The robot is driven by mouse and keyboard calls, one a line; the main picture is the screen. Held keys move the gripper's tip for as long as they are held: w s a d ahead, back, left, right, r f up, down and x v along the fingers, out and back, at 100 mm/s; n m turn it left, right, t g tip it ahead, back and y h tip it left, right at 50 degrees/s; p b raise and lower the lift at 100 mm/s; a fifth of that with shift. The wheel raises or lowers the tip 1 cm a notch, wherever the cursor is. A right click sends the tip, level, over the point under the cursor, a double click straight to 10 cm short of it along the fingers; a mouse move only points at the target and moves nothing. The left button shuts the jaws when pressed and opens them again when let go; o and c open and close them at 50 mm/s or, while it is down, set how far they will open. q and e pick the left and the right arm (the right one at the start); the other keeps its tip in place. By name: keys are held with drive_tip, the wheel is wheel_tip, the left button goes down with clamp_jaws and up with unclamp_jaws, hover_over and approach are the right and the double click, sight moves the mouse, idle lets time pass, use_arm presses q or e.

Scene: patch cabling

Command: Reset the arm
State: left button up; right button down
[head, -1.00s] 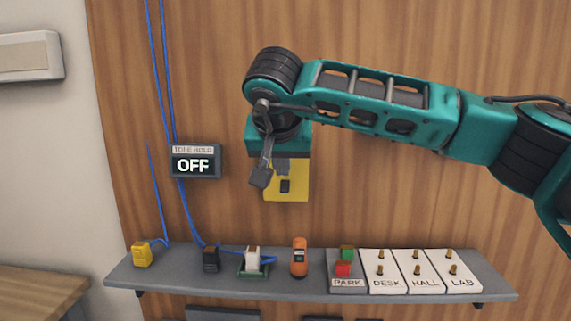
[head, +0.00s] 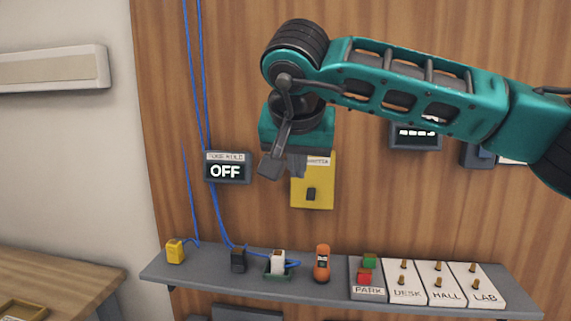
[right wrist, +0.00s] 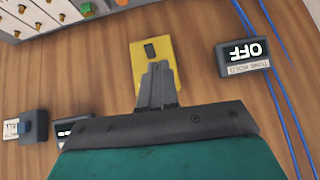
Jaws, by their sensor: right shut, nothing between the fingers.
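My right arm comes in from the right in the head view. Its gripper (head: 285,164) hangs in front of the wooden wall, shut and empty, just left of and partly over a yellow wall plate (head: 313,188) with a dark switch. In the right wrist view the shut fingers (right wrist: 157,85) overlap the lower part of the yellow plate (right wrist: 165,58); I cannot tell whether they touch it. My left gripper is out of view.
A shelf (head: 330,288) below holds yellow, black and white plugs, an orange device (head: 322,263), red and green blocks on PARK, and DESK, HALL and LAB panels. A display (head: 227,168) reads OFF. Blue cables (head: 197,100) hang at left. A wooden table (head: 60,275) stands lower left.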

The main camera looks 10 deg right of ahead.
drive_tip(key=s+a+f+m+g+y, duration=0.2)
drive_tip(key=s+a+f+g+y, duration=0.6)
drive_tip(key=a+f, duration=0.55)
drive_tip(key=s+a+r+m+g+y, duration=0.3)
drive_tip(key=s+a+m+y, duration=0.4)
drive_tip(key=m+y, duration=0.45)
drive_tip(key=w+d+f+n+t+h, duration=0.35)
drive_tip(key=d+f+n+t, duration=0.65)
drive_tip(key=n, duration=0.7)
drive_tip(key=w+d+f+n+t+h, duration=0.4)
drive_tip(key=d+n+t, duration=0.5)
drive_tip(key=n, duration=0.9)
drive_tip(key=s+d+f+m+g+h, duration=0.2)
drive_tip(key=s+d+f+m+h, duration=0.2)
drive_tip(key=f, duration=0.8)
drive_tip(key=s+d+f+m+g+h, duration=0.2)
drive_tip(key=s+d+f+m+h, duration=0.2)
drive_tip(key=s+d+f+m, duration=0.4)
drive_tip(key=s+f+m, duration=0.3)
drive_tip(key=f+m, duration=0.1)
drive_tip(key=shift+s+g+h, duration=0.3)
drive_tip(key=shift+s+g, duration=0.1)
